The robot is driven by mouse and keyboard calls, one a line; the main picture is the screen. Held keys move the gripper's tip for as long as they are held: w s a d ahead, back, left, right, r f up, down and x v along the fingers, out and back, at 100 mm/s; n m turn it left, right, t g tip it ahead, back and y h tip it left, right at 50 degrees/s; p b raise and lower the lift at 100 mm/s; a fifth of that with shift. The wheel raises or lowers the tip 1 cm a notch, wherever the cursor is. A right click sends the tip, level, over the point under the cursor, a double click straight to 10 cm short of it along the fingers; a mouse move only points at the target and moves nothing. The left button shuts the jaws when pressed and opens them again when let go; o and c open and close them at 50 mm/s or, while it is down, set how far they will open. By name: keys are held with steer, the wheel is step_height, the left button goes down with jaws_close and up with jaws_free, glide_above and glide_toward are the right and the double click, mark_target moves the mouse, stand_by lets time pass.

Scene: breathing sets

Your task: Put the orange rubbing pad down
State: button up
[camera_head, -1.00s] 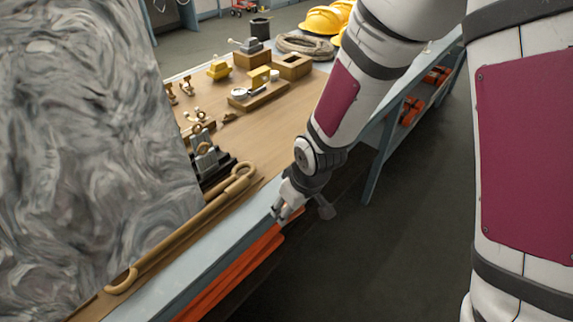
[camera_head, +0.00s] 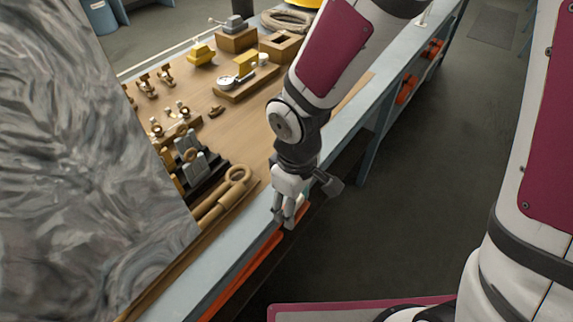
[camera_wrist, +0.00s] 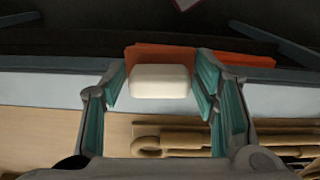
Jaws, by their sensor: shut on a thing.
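The orange rubbing pad (camera_wrist: 165,53) is between my fingers in the wrist view, with a cream block-shaped part (camera_wrist: 160,82) on the near side. My gripper (camera_wrist: 162,76) has a teal-lined finger on each side of it. In the head view my gripper (camera_head: 286,220) points down at the front edge of the wooden workbench (camera_head: 235,135). Only a small bit of the pad shows there beside the fingers. From these views I cannot tell whether the pad touches the bench edge.
A tan rod with a ring end (camera_head: 235,177) lies along the bench front. A dark clamp-like fixture (camera_head: 195,165) stands behind it. Yellow-topped blocks (camera_head: 246,63) and small fittings stand further back. A grey marbled slab (camera_head: 75,160) blocks the left. Bare wood lies mid-bench.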

steer(key=w, duration=0.5)
steer(key=w+f, duration=0.1)
steer(key=w, duration=0.3)
steer(key=w+a, duration=0.1)
steer(key=w, duration=0.4)
steer(key=shift+w+a+f+p, duration=0.1)
steer(key=shift+w+f+p, duration=0.1)
steer(key=shift+w+p, duration=0.15)
steer(key=shift+w+f+p, duration=0.3)
steer(key=shift+f+p, duration=0.1)
steer(key=shift+f, duration=0.5)
steer(key=shift+w+f, duration=0.1)
steer(key=shift+f, duration=0.6)
steer(key=shift+f, duration=0.1)
steer(key=o, duration=1)
steer(key=shift+o, duration=0.2)
